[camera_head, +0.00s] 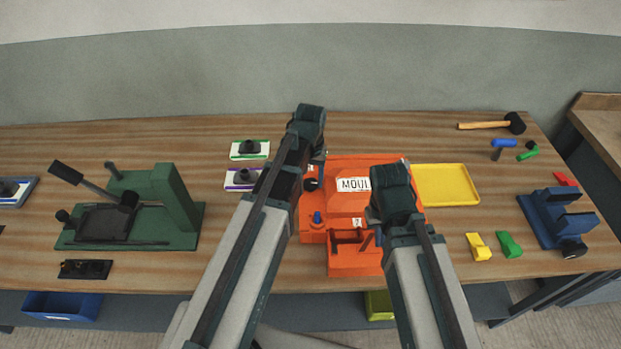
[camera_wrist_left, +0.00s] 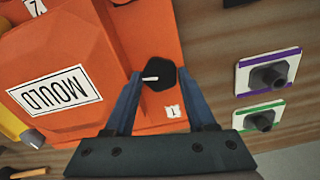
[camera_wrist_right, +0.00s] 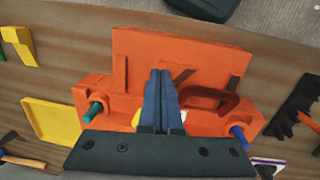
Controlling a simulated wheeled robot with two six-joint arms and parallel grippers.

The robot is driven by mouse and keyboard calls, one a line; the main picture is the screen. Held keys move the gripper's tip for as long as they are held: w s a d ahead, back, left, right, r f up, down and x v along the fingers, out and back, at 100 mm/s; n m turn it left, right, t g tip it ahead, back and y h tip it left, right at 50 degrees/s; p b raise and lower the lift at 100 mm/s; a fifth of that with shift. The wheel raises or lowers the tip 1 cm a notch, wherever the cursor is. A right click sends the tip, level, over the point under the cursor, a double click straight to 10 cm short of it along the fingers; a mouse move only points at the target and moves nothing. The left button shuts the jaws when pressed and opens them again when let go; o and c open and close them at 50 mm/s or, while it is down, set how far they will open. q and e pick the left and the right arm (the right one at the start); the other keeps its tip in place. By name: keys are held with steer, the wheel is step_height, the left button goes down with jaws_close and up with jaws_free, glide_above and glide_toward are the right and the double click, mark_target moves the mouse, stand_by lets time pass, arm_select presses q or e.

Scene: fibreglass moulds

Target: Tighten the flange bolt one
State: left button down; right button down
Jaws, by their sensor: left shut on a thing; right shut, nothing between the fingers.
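The orange mould (camera_head: 347,205) sits on the bench with its MOULD label facing up; it also shows in the left wrist view (camera_wrist_left: 120,50) and right wrist view (camera_wrist_right: 190,55). A black knob-headed bolt (camera_wrist_left: 160,78) with a pale line on top stands at its edge beside a tag marked 1 (camera_wrist_left: 173,111). The same black head shows in the head view (camera_head: 311,184). My left gripper (camera_wrist_left: 158,84) is shut on this head, one finger on each side. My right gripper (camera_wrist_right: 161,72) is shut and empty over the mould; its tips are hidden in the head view.
A blue pin (camera_head: 317,218) and a green one (camera_wrist_right: 95,111) stand on the mould. Left are a green press (camera_head: 170,195) and white plates with purple (camera_head: 232,179) and green (camera_head: 238,155) borders. Right are a yellow tray (camera_head: 445,185), blue vise (camera_head: 555,215) and mallet (camera_head: 490,125).

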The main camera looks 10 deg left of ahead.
arm_select(q)
steer(key=m, duration=0.4)
steer(key=shift+m, duration=0.4)
steer(key=m, duration=2)
steer(key=shift+m, duration=0.4)
steer(key=m, duration=0.6)
steer(key=shift+c, duration=1.1)
jaws_free()
